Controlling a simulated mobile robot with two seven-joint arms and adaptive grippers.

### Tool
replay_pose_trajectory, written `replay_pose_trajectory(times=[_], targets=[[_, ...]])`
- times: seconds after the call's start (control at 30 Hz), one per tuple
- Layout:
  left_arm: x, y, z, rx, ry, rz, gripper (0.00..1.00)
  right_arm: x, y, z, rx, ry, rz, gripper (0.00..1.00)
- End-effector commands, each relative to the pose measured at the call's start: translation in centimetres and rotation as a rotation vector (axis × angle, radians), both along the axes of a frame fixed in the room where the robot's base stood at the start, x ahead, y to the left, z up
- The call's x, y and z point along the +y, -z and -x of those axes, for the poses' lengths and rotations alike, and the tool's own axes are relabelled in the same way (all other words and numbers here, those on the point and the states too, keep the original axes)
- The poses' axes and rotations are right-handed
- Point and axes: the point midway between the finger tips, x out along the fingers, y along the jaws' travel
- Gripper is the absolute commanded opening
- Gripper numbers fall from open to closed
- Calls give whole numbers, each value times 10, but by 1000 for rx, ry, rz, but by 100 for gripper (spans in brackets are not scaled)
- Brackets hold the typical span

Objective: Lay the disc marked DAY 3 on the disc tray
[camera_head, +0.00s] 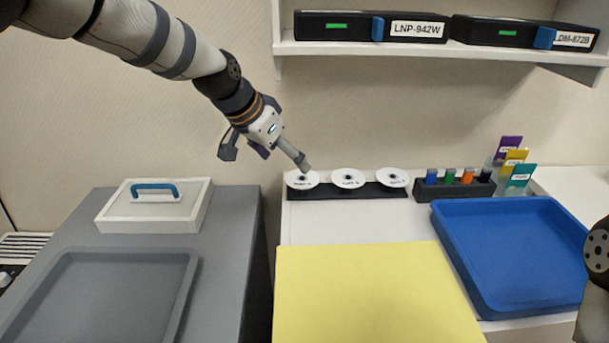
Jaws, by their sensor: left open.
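Three white discs stand in a row on a black rack (348,192) at the back of the white table: a left disc (298,184), a middle disc (348,174) and a right disc (393,177). Their small labels are too blurred to read, so I cannot tell which is DAY 3. My left gripper (266,160) is open and empty, with one finger beside or in front of the left disc's upper edge; I cannot tell if it touches. A blue tray (470,252) lies at the right and a grey tray (187,290) at the left; neither shows a name.
A yellow mat (375,295) covers the front middle. A black holder (465,190) with coloured pieces and several coloured cards (519,177) stand behind the blue tray. A white box (150,222) with a blue handle sits left. A shelf (420,50) with black boxes hangs above.

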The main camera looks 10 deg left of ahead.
Motion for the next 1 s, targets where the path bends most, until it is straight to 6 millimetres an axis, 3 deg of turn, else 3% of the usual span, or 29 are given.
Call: replay_pose_trajectory(times=[0.03, 0.3, 0.67, 0.9, 1.0], targets=[[-2, 23, -4, 22, 1, 0, 78, 0, 10, 10, 38, 0, -1, 0], [-15, 65, -28, 18, 0, -1, 78, 0, 37, 37, 130, -1, 1, 0], [-20, 68, -37, 5, 0, 0, 78, 0, 39, 38, 136, -2, 0, 0], [-20, 68, -36, 5, 0, 0, 53, 0, 39, 38, 136, -2, 0, 0], [-20, 68, -36, 6, -1, 0, 51, 0, 39, 38, 136, -2, 0, 0]])
